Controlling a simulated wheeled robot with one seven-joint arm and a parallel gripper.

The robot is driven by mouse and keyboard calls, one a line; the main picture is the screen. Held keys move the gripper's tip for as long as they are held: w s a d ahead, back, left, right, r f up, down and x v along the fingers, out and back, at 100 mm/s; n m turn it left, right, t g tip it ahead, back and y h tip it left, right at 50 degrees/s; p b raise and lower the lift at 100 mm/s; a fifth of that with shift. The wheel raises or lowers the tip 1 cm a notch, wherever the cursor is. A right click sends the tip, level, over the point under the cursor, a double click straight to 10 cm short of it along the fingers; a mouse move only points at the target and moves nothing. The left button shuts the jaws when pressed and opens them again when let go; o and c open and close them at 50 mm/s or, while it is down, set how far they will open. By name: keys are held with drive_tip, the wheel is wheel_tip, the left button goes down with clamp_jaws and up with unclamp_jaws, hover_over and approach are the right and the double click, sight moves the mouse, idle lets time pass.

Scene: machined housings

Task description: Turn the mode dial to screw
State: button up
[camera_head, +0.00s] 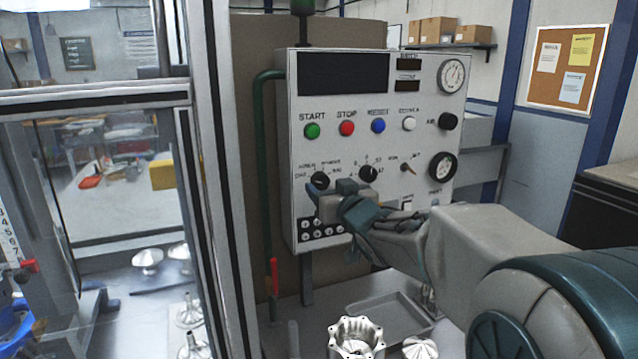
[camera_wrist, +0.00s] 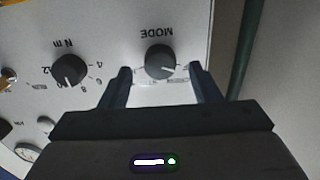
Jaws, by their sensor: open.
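The mode dial (camera_head: 320,180) is a round black knob at the lower left of the white control panel (camera_head: 345,110). In the wrist view, which is upside down, the dial (camera_wrist: 160,61) sits under the word MODE, between my open fingers. A pale mark on its rim points right and slightly down there. The small labels around it are too blurred to read surely. My gripper (camera_wrist: 160,72) is open, with a finger on each side of the dial and visible gaps. In the camera_head view my gripper (camera_head: 326,190) is close in front of the dial and partly covers its lower side.
A second black knob, marked N m (camera_wrist: 68,70), is beside the mode dial. Green (camera_head: 312,131), red (camera_head: 347,128), blue (camera_head: 378,125) and white (camera_head: 408,124) buttons are above. A green pipe (camera_head: 264,150) runs along the panel's left side. A tray (camera_head: 385,318) and a machined housing (camera_head: 356,338) are below.

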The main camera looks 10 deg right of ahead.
drive_tip(key=shift+w+a, duration=0.2)
drive_tip(key=shift+w, duration=0.8)
drive_tip(key=c, duration=1)
drive_tip(key=m+p, duration=0.2)
drive_tip(key=m, duration=0.2)
drive_tip(key=shift+m, duration=0.3)
drive_tip(key=shift+m+p, duration=0.55)
drive_tip(key=shift+m, duration=1.45)
